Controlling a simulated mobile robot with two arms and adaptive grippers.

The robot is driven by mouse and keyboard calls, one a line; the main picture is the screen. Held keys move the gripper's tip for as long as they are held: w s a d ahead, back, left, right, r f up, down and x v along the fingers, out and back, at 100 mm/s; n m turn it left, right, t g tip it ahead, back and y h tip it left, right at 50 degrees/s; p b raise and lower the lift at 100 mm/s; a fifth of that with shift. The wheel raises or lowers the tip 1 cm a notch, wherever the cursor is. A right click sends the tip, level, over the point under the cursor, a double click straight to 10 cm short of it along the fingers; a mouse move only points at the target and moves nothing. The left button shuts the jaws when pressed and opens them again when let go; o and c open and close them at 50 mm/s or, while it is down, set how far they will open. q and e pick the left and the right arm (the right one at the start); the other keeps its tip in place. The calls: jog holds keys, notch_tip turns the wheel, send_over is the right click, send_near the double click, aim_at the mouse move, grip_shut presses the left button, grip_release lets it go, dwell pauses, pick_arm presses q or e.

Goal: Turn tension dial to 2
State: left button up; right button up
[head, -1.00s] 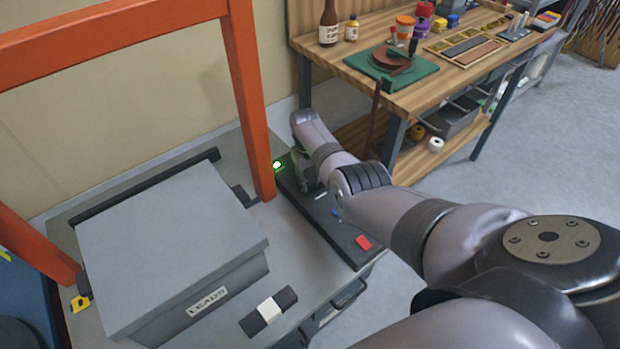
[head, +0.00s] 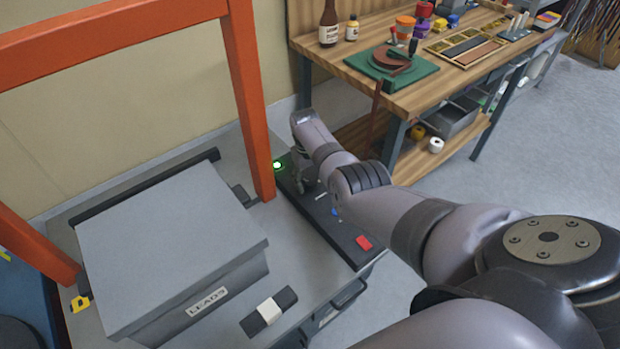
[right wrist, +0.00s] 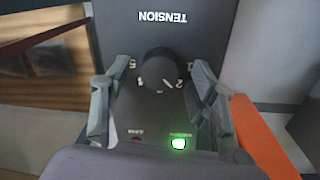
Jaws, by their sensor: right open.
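The tension dial (right wrist: 160,68) is a black round knob on a dark panel (right wrist: 210,20) lettered TENSION, upside down in the right wrist view. A white pointer mark shows on its lower side, among printed numbers; the exact setting is hard to read. My right gripper (right wrist: 160,80) is open, its fingers on either side of the knob, with gaps visible. In the head view, my right gripper (head: 302,172) is over the far end of the black control strip (head: 345,240), and the dial is hidden behind it. My left gripper is not in view.
A green light (head: 278,166) glows beside the gripper. An orange frame post (head: 250,100) stands close to its left. A grey box labelled LEADS (head: 170,240) fills much of the machine top. A wooden workbench (head: 440,60) with tools is behind.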

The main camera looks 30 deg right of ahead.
aim_at(308, 182)
notch_tip(308, 182, up, 12)
jog(key=shift+a, duration=0.4)
dwell(0.3)
dwell(0.4)
